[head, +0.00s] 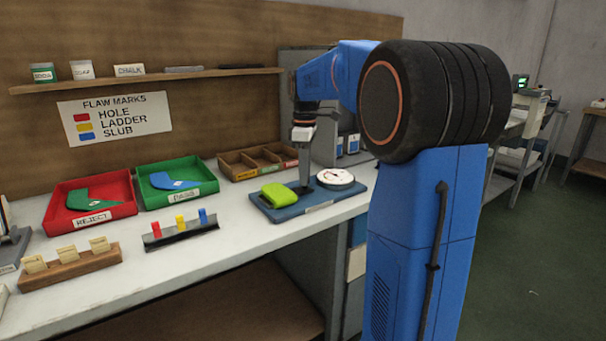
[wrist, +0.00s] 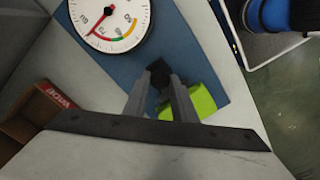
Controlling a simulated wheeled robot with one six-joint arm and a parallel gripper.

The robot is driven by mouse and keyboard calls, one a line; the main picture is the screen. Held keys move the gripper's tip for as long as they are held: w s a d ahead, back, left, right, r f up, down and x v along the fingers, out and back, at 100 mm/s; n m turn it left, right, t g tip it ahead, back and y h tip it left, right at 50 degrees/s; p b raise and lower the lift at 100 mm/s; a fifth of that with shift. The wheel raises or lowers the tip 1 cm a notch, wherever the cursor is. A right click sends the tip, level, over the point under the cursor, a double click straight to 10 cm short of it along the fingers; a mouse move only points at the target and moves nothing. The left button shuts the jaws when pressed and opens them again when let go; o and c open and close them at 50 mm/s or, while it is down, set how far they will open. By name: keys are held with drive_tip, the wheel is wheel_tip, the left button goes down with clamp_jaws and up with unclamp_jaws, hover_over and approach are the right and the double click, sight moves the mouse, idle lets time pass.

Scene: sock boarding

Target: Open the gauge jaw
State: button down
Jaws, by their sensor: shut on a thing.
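The gauge has a blue base plate (head: 291,214) and a round white dial (head: 336,177), which also shows in the wrist view (wrist: 112,18). There, its red needle points to the lower left. My gripper (head: 303,187) points down over the plate, between the dial and a lime-green piece (head: 275,194). In the wrist view, my gripper (wrist: 161,84) is shut on a small dark part (wrist: 158,69), apparently the gauge jaw's lever or knob. My fingers hide much of it. The lime-green piece (wrist: 203,103) lies beside the fingers. Whether the jaw is open cannot be told.
A red tray (head: 62,215) and a green tray (head: 150,199) hold coloured pieces on the left. A wooden compartment box (head: 236,170) stands behind the gauge. A rack with colored tabs (head: 181,235) and a wooden card holder (head: 70,268) are nearer the front edge.

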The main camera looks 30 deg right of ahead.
drive_tip(key=d, duration=0.3)
drive_tip(key=shift+w, duration=0.1)
drive_tip(key=c, duration=1.5)
unclamp_jaws()
drive_tip(key=shift+o, duration=0.2)
wheel_tip(320, 180, up, 17)
drive_tip(key=shift+r, duration=0.15)
